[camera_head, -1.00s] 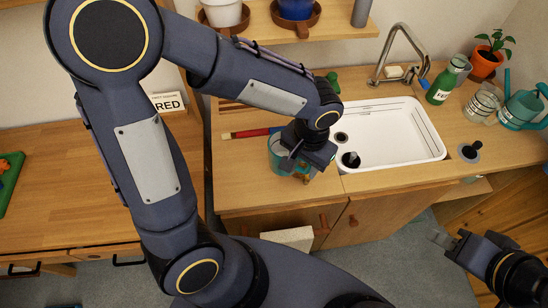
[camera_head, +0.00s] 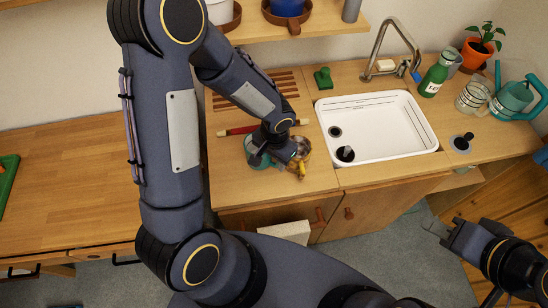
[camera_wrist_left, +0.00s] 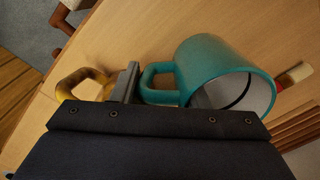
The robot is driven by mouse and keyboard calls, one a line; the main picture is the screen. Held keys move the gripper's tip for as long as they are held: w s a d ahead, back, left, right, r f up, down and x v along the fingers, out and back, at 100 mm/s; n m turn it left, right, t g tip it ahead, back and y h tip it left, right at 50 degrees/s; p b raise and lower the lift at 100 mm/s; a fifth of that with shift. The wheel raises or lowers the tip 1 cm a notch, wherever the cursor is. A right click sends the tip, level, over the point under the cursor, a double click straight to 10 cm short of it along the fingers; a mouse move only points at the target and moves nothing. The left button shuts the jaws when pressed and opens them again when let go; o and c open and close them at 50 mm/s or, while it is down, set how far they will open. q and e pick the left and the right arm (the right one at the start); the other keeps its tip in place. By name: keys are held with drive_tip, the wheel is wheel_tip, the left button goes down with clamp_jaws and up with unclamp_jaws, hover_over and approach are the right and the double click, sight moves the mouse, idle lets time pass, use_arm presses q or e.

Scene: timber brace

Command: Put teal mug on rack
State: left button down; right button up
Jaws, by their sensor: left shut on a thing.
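The teal mug (camera_head: 256,152) is on or just above the wooden counter, left of the sink. In the left wrist view the mug (camera_wrist_left: 213,62) lies across the picture, its pale inside facing lower right. My left gripper (camera_head: 286,158) is at its handle side. A grey finger (camera_wrist_left: 131,82) shows beside the teal handle; the other finger is hidden. The gripper is shut on the handle. A slatted wooden rack (camera_head: 262,92) lies behind the mug, partly hidden by my arm. My right gripper (camera_head: 443,229) is open and empty at the lower right.
The white sink (camera_head: 385,125) is to the right, with a green bottle (camera_head: 433,80) beyond.

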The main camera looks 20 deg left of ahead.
use_arm(q)
drive_tip(key=shift+f+b, duration=0.2)
drive_tip(key=shift+b, duration=0.1)
drive_tip(key=c, duration=0.8)
unclamp_jaws()
drive_tip(key=shift+c, duration=0.2)
drive_tip(key=shift+r, duration=0.1)
